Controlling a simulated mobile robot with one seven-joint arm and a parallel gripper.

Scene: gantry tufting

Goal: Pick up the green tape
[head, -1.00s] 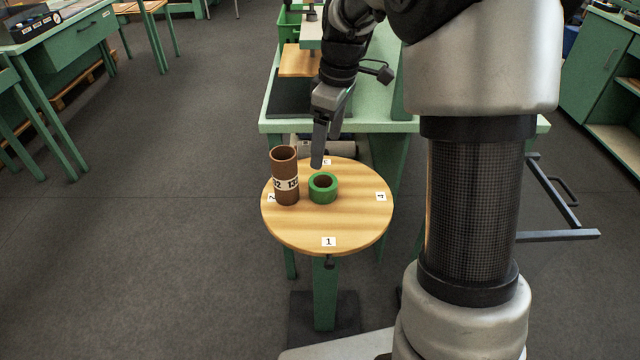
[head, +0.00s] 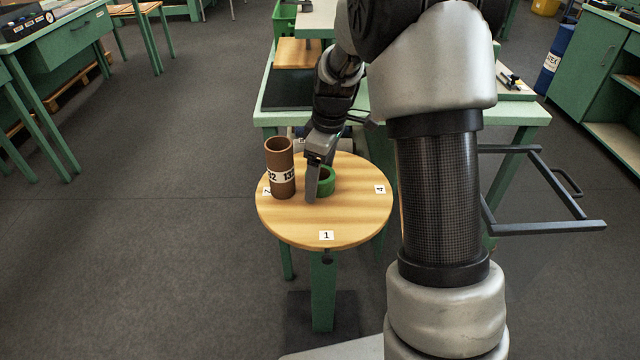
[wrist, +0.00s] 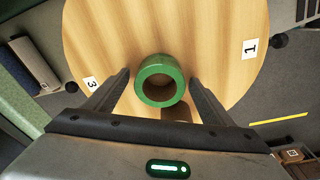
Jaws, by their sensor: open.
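The green tape (head: 327,182) is a ring lying flat on the round wooden table (head: 325,225). In the wrist view the tape (wrist: 160,67) lies between my two open fingers, slightly ahead of them, with bare wood visible on both sides. My gripper (head: 313,196) points down at the tape in the head view, and a finger hides its left part. My gripper (wrist: 160,85) is empty. I cannot tell how far the fingertips are above the wood.
A brown cardboard tube (head: 280,168) with a white numbered label stands upright just left of the tape and my gripper. Number cards lie near the table's rim, such as card 1 (head: 326,235). A green workbench (head: 510,112) stands behind. The front of the round table is clear.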

